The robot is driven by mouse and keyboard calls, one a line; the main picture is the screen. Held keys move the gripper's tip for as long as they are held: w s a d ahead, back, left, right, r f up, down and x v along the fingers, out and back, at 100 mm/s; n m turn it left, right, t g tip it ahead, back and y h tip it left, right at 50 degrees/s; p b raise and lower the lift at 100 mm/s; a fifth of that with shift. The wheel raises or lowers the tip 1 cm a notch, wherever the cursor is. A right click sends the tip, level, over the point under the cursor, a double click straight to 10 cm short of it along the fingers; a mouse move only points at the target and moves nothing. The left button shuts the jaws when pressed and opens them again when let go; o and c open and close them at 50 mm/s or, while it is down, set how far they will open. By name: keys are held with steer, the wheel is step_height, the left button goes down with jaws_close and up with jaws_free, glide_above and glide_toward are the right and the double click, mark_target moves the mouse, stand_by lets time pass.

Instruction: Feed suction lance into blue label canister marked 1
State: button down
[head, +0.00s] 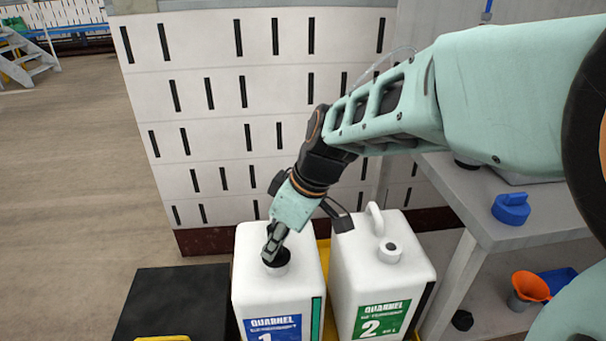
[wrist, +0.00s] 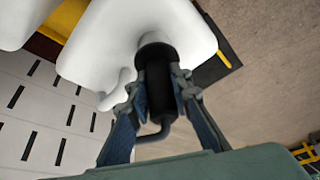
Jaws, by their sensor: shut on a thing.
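The canister marked 1 (head: 252,290) is white with a blue label (head: 273,329) and stands upright at the lower middle of the head view. Its white body (wrist: 115,35) and neck (wrist: 155,40) fill the top of the wrist view. My gripper (head: 273,246) points down over its mouth. In the wrist view the fingers (wrist: 159,82) are shut on the black head of the suction lance (wrist: 160,88), which lines up with the neck. A bent black hose stub leaves the head. The lance's lower part is hidden, apparently inside the canister.
A white canister marked 2 with a green label (head: 382,320) stands close on the right. Both are near a yellow edge (head: 323,246). A slotted white wall (head: 215,130) rises behind. A grey bench (head: 550,225) at right holds a blue cap (head: 511,208); an orange funnel (head: 530,286) sits below.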

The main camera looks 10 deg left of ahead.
steer(key=shift+f, duration=0.15)
stand_by(0.3)
steer(key=c, duration=1.7)
jaws_free()
step_height(320, 180, up, 22)
steer(key=p, duration=2.1)
steer(key=shift+p, duration=0.3)
steer(key=shift+s, duration=0.1)
